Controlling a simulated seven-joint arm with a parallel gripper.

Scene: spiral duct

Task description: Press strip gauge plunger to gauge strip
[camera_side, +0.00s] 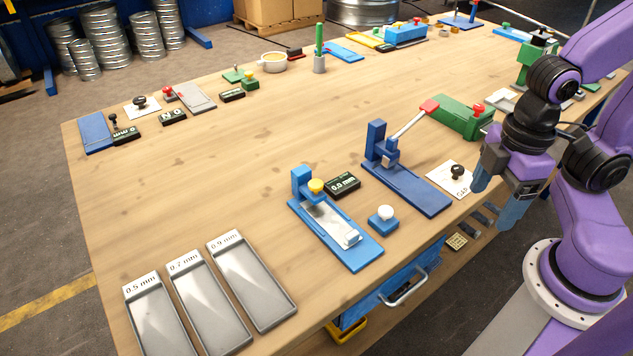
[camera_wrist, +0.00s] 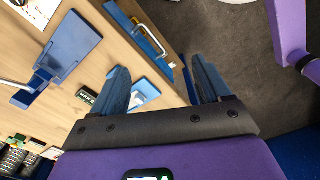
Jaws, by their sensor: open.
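The strip gauge (camera_side: 362,254) is a blue base with an upright post at its far end. Its yellow plunger (camera_side: 316,185) tops the post. A silver strip (camera_side: 335,226) lies along the base, its far end near the plunger; whether they touch cannot be told. A black display (camera_side: 343,185) reading about 0.0 mm stands beside it. My gripper (camera_side: 499,196) is open and empty, right of the gauge near the table's right edge. The wrist view shows my open fingers (camera_wrist: 160,70), with part of a blue fixture and a pale strip (camera_wrist: 147,90) between and beyond them.
A blue block with a white knob (camera_side: 384,214) sits right of the gauge. A blue lever fixture (camera_side: 415,190) and a white card with black knob (camera_side: 457,175) lie nearer my gripper. Trays marked 0.5, 0.7 and 0.9 mm (camera_side: 284,312) lie front left. The table's middle left is clear.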

